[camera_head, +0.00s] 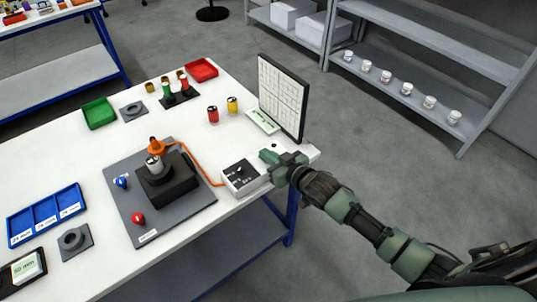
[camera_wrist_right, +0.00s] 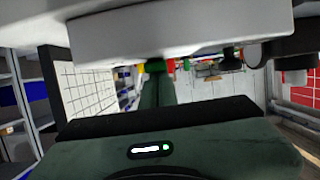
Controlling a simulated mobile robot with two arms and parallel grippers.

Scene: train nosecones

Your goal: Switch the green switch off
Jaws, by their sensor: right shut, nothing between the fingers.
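A control box (camera_head: 240,177) with a dark top panel and small light marks sits at the table's right front edge. An orange cable runs to it. I cannot make out a green switch or its position on the panel. My right gripper (camera_head: 267,156) is shut and empty, just right of and behind the box, over the table edge. I cannot tell whether it touches the box. In the right wrist view its dark green fingers (camera_wrist_right: 157,92) are together, pointing away from the camera. My left gripper is not in view.
An upright gridded board (camera_head: 281,98) stands behind my right gripper; it also shows in the right wrist view (camera_wrist_right: 88,95). A grey mat (camera_head: 125,195) carries a black block (camera_head: 168,180) with an orange-topped part. Red and yellow cylinders stand behind. Free floor lies right of the table.

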